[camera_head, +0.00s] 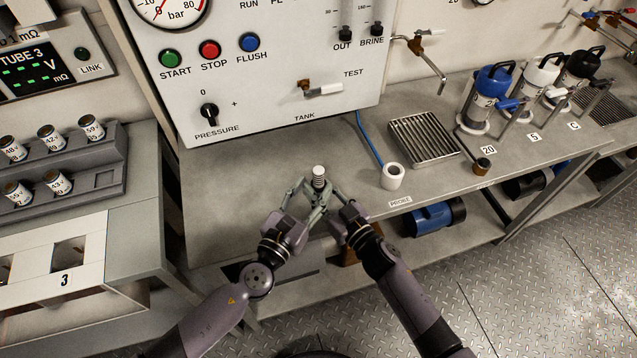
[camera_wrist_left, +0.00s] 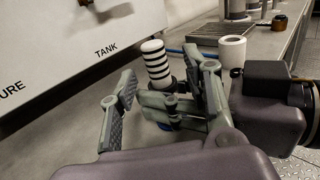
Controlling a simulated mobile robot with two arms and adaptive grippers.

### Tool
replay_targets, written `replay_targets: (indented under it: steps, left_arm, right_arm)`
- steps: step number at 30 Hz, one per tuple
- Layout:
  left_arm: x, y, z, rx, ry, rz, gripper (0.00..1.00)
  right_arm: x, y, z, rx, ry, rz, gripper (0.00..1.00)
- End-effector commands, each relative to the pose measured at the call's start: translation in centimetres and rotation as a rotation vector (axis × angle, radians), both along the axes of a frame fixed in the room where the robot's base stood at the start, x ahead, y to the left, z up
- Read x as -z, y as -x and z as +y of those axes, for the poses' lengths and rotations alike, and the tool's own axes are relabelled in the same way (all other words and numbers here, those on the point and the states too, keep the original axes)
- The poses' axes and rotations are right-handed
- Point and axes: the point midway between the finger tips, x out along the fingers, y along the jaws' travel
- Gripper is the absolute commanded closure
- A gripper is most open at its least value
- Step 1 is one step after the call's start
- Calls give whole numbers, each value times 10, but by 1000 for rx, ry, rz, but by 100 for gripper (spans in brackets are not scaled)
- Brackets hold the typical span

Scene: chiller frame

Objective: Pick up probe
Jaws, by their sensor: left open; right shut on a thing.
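The probe (camera_head: 319,172), a white cylinder with black bands, stands roughly upright above the bench near its front edge. In the left wrist view the probe (camera_wrist_left: 154,60) shows between the spread fingers of my left gripper (camera_wrist_left: 165,95). My left gripper (camera_head: 304,190) is open around it; I cannot tell whether a finger touches it. My right gripper (camera_head: 328,192) comes from the right and is shut on the probe's lower part, which the fingers mostly hide. The white ring-shaped holder (camera_head: 393,178) stands right of the grippers, behind the PROBE label (camera_head: 400,201).
A blue cable (camera_head: 369,138) runs over the bench to the holder. A slatted drain tray (camera_head: 424,138) and blue, white and black bottles stand right. The control panel (camera_head: 270,70) rises behind. A vial rack (camera_head: 60,165) is left. The bench (camera_head: 235,180) left of the grippers is clear.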

Motion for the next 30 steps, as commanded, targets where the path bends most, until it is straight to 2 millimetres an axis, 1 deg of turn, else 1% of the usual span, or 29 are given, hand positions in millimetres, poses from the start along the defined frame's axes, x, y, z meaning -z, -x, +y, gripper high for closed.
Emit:
replay_targets:
  steps: [3,7,11,17,30]
  left_arm:
    - [-1,-19,-6,0,1,-2,55]
    - [0,-35,-13,0,1,-2,55]
    - [1,-42,-17,1,0,0,55]
    - [1,-42,-17,1,0,0,55]
    - [1,-42,-17,1,0,0,84]
  right_arm:
    - [0,0,0,0,0,0,98]
    - [0,0,0,0,-1,-1,98]
    - [0,0,0,0,0,0,98]
    - [0,0,0,0,0,0,98]
    - [0,0,0,0,0,0,98]
